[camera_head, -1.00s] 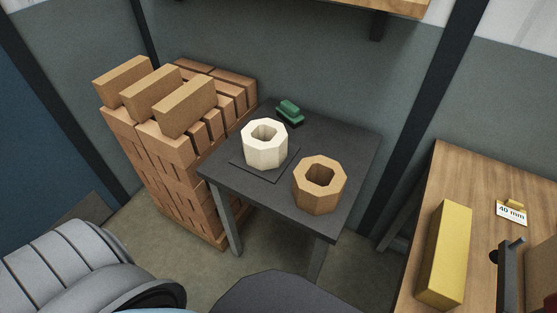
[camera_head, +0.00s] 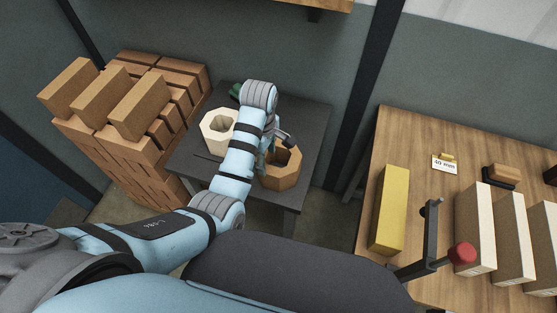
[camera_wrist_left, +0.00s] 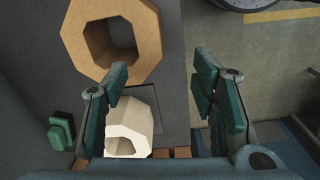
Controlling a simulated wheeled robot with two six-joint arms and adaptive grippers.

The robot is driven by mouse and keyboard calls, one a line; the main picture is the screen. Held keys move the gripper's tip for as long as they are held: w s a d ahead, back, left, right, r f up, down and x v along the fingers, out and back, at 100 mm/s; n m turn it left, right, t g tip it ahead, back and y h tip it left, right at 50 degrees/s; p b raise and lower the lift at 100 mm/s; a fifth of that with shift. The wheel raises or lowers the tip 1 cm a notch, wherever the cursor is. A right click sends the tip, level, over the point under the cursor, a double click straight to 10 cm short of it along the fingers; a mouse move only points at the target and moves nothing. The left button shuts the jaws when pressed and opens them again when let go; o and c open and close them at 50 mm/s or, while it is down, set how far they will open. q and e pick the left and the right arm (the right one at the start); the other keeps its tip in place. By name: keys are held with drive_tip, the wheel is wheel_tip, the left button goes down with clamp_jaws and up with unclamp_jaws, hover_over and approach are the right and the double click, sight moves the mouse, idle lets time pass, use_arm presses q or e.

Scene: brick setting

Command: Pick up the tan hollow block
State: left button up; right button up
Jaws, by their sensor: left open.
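The tan hollow block (camera_head: 282,180), an eight-sided ring with a wide hole, stands on the dark table (camera_head: 312,115). My left arm reaches over the table, and my left gripper (camera_head: 280,143) is beside and above the block, partly hidden by the arm. In the left wrist view the tan block (camera_wrist_left: 73,38) fills the upper left. My left gripper's fingers (camera_wrist_left: 160,84) are spread apart and empty there, with the block mostly beyond the left finger. My right gripper is not in view.
A white hollow block (camera_head: 210,143) stands left of my arm, close to it. A green object (camera_head: 236,89) lies at the table's back. Stacked bricks (camera_head: 120,165) rise at the left. A wooden workbench (camera_head: 400,135) with a yellow bar (camera_head: 390,210) is at the right.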

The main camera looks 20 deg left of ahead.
sight(272, 170)
use_arm(q)
drive_tip(key=shift+n, duration=0.9)
drive_tip(key=f+b, duration=0.1)
drive_tip(key=f, duration=0.2)
drive_tip(key=w+d+f+b, duration=0.1)
drive_tip(key=f+b, duration=0.1)
drive_tip(key=f, duration=0.2)
drive_tip(key=f+b, duration=0.1)
drive_tip(key=f, duration=0.3)
drive_tip(key=shift+w+d, duration=0.25)
drive_tip(key=shift+r, duration=0.1)
clamp_jaws()
drive_tip(key=shift+w, duration=0.1)
